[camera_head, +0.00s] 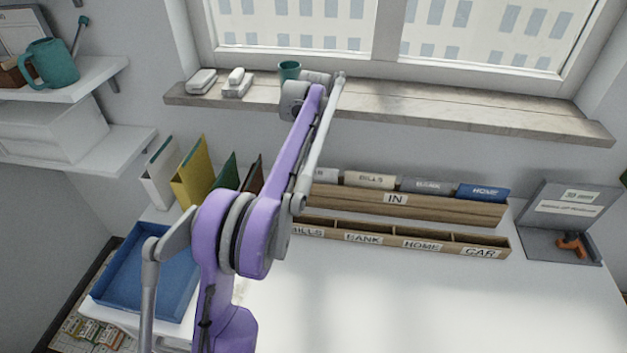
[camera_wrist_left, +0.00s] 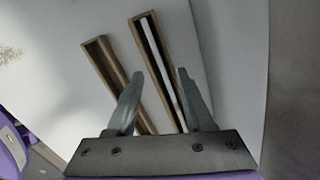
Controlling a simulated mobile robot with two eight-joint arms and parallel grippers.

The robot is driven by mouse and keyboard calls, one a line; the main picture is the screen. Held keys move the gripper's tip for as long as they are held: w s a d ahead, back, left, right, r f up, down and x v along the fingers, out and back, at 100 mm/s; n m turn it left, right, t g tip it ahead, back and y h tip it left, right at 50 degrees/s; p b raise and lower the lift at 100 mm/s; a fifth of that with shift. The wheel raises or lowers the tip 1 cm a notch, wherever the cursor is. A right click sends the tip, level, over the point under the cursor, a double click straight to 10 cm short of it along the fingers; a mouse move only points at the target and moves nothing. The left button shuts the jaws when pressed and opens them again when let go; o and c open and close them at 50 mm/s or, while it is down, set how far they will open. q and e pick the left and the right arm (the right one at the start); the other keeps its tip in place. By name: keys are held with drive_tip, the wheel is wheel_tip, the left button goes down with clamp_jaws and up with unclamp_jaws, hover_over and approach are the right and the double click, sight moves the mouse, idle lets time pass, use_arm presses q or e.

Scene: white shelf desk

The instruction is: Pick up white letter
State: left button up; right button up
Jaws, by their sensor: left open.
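The IN holder (camera_head: 415,207) is a wooden rack at the back of the desk with a row of upright letters. A whitish letter (camera_head: 327,175) stands at its left end, partly hidden behind my arm; its label is only partly visible. Right of it stand a cream BILLS letter (camera_head: 369,180), a grey BANK letter (camera_head: 426,186) and a blue HOME letter (camera_head: 483,192). In the left wrist view my left gripper (camera_wrist_left: 158,75) is open and empty above the racks. A thin white letter edge (camera_wrist_left: 155,55) shows in one rack, between the fingers. My right gripper is not in view.
A wooden sorting rack (camera_head: 400,244) labelled BILLS, BANK, HOME and CAR stands in front of the IN holder. A blue tray (camera_head: 118,283) and upright folders (camera_head: 194,175) are at left. A grey stand (camera_head: 562,220) is at right. The front of the desk is clear.

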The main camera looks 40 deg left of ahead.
sight(313, 168)
use_arm(q)
drive_tip(key=f, duration=0.5)
drive_tip(key=shift+w+f, duration=0.4)
clamp_jaws()
